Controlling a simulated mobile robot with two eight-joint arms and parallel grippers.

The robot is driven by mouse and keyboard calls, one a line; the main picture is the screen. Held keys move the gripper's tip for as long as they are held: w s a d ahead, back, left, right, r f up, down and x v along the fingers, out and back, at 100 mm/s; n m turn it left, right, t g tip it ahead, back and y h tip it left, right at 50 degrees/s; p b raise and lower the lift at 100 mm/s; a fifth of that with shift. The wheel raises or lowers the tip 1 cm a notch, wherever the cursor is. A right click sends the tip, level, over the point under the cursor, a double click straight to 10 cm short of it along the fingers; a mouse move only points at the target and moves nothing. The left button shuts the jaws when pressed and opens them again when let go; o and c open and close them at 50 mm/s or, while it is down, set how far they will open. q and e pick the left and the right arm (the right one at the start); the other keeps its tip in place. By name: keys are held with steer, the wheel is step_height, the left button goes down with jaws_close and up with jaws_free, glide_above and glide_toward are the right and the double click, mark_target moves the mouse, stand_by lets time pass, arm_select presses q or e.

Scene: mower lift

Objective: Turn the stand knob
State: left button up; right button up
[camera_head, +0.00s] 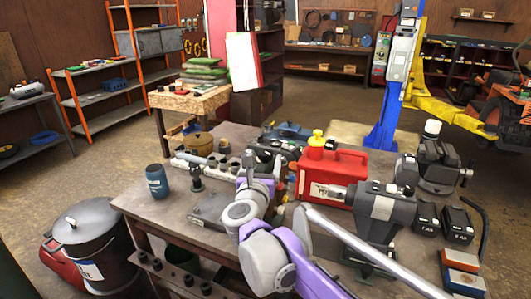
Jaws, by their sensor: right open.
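The task's stand knob is hard to single out. A small dark stand (197,177) with a post stands on the workbench (150,207), left of my right arm, and may carry it. A flat grey plate (207,208) lies in front of it. My right gripper (266,152) reaches over the middle of the workbench, above and right of the stand, apart from it. It is open, and I see nothing held in it. Its fingertips are small and partly lost among dark items behind. My left gripper is not in view.
A red fuel can (345,170) and a grey vise-like machine (378,210) crowd the right of my arm. A lidded bin (92,240) is on the floor. A blue lift post (388,110) rises behind.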

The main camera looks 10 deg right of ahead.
mark_target(264, 156)
steer(key=shift+x, duration=2.2)
steer(key=shift+c, duration=0.3)
jaws_close()
